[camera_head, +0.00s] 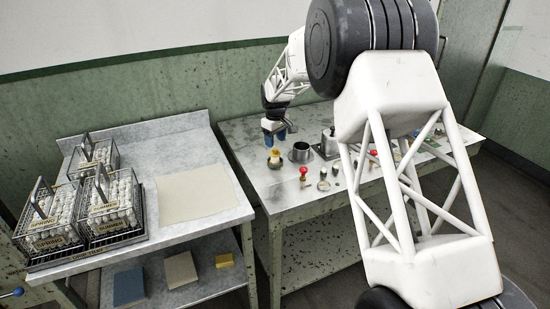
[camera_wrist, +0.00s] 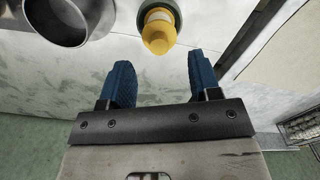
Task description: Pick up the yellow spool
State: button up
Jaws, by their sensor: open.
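The yellow spool (camera_head: 274,155) stands upright on the right-hand table, near its back left part. In the wrist view the spool (camera_wrist: 159,34) shows a yellow top with a dark green-grey rim around its lower part. My gripper (camera_head: 274,134) has blue fingers and appears just above or behind the spool in the head view. In the wrist view my gripper (camera_wrist: 162,74) is open and empty. The spool lies beyond the fingertips, roughly in line with the gap between them, and the fingers look apart from it.
A metal cup (camera_head: 300,153) stands close to the right of the spool; it also shows in the wrist view (camera_wrist: 62,20). A red-topped piece (camera_head: 304,174) and several small items stand farther right. The left table (camera_head: 140,140) holds wire racks (camera_head: 105,208) and a beige mat (camera_head: 193,194).

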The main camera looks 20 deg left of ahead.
aim_at(275, 149)
jog(key=shift+f, duration=1.1)
jog(key=shift+f, duration=0.1)
jog(key=shift+w+f, duration=0.1)
jog(key=shift+f, duration=2.4)
jog(key=shift+c, duration=0.3)
jog(key=c, duration=0.6)
jog(key=shift+r, duration=0.15)
